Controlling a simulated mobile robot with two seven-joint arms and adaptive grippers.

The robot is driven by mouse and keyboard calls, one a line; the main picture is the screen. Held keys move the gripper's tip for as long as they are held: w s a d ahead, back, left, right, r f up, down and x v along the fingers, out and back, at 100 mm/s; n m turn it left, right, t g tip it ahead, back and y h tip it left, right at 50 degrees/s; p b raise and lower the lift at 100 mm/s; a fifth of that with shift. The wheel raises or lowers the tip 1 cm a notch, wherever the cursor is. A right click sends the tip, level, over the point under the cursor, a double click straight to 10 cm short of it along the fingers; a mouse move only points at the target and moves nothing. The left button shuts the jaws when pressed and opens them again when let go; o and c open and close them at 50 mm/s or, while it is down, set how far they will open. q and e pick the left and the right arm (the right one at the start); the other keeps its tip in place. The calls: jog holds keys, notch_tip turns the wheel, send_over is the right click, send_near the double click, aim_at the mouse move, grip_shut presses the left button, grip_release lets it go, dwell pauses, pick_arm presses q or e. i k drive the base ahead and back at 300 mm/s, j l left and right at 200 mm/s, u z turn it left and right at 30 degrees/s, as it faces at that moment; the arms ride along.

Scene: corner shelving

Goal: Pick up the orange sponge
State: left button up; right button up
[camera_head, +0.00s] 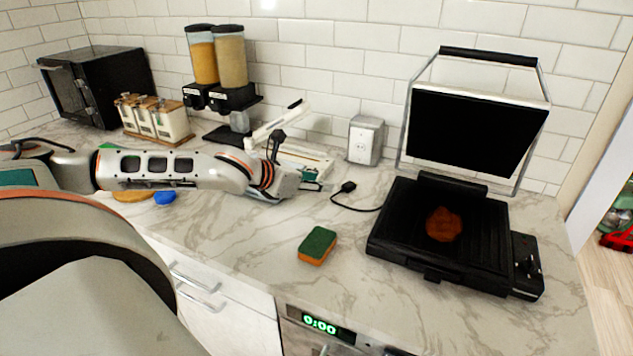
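The orange sponge (317,245), with a green top layer, lies flat on the marble counter near its front edge, left of the grill. My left arm reaches in from the left, low over the counter. My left gripper (322,187) is above and behind the sponge in the picture, apart from it, pointing right. Its fingers are small and partly hidden, so their opening is unclear. Nothing shows held in it. My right gripper is not in view.
An open black contact grill (400,245) with a brown patty (443,224) stands on the right. A black cable and plug (347,187) lie near the gripper. A blue object (165,198) lies beside my arm. The counter around the sponge (260,240) is clear.

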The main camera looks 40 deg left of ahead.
aim_at(314, 251)
jog(key=k, duration=1)
